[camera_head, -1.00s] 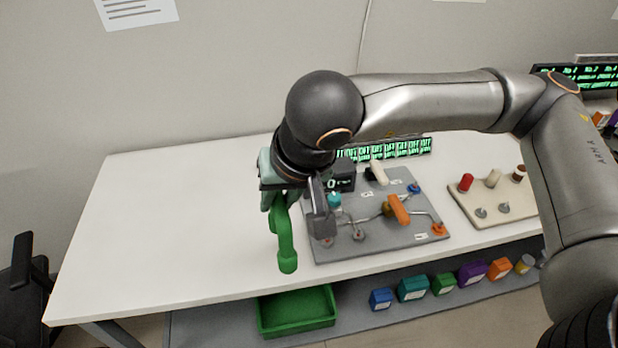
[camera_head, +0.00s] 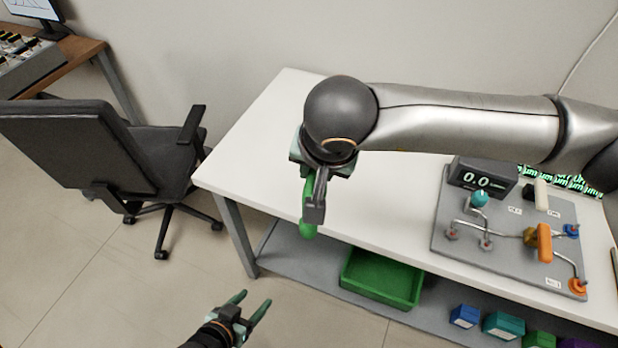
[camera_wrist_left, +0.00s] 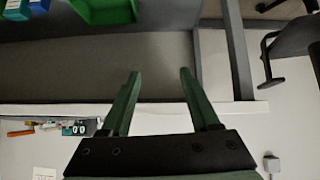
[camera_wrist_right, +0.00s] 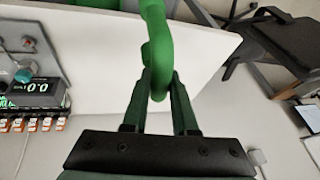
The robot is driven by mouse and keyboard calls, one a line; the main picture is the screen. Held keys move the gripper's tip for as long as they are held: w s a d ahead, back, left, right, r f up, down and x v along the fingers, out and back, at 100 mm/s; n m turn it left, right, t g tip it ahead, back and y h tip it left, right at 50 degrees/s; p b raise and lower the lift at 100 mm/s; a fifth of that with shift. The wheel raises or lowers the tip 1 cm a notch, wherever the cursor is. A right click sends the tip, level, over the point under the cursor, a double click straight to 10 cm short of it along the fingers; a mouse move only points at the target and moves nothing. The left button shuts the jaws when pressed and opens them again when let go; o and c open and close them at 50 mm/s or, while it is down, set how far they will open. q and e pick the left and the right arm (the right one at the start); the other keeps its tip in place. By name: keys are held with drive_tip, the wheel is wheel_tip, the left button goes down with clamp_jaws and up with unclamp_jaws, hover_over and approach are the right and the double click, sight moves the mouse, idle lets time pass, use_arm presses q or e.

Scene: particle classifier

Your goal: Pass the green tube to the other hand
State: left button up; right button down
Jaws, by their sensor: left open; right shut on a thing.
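The green tube (camera_head: 308,212) hangs below my right gripper (camera_head: 312,190) in the head view, over the front edge of the table. In the right wrist view the green tube (camera_wrist_right: 157,45) runs up from between the fingers of my right gripper (camera_wrist_right: 160,88), which is shut on it. My left gripper (camera_head: 250,305) is open and empty, low in front of the table and below and left of the tube. In the left wrist view the fingers of my left gripper (camera_wrist_left: 160,85) stand apart with nothing between them.
The white table (camera_head: 270,130) has free room at its left end. A grey panel (camera_head: 470,245) with a display and knobs stands on its right part. A green bin (camera_head: 385,300) and several small boxes sit on the lower shelf. A dark office chair (camera_head: 90,150) is at the left.

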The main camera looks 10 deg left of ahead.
use_arm(q)
drive_tip(key=w+a+r+m+t+h, duration=0.15)
drive_tip(key=w+r+m+t, duration=0.25)
drive_tip(key=w+r+m, duration=0.4)
drive_tip(key=w+a+r+m+t+h, duration=0.15)
drive_tip(key=w+r+m+t, duration=0.35)
drive_tip(key=r, duration=0.5)
drive_tip(key=s+d+r+m+g+h, duration=0.1)
drive_tip(key=d+r+m+g+h, duration=0.4)
drive_tip(key=m, duration=0.8)
drive_tip(key=s+d+r+m+g+h, duration=0.1)
drive_tip(key=r+m+g+h, duration=0.2)
drive_tip(key=r+m+h, duration=0.7)
drive_tip(key=s+d+f+m+g+y, duration=0.1)
drive_tip(key=d+f+m+g, duration=0.2)
drive_tip(key=d+m, duration=0.3)
drive_tip(key=s+d+f+m+g+y, duration=0.1)
drive_tip(key=d+f+m+g, duration=0.1)
drive_tip(key=d+m+g, duration=0.3)
drive_tip(key=d+m, duration=0.1)
drive_tip(key=m, duration=0.2)
drive_tip(key=shift+f+m+y, duration=0.3)
drive_tip(key=shift+f, duration=0.1)
drive_tip(key=shift+c, duration=0.4)
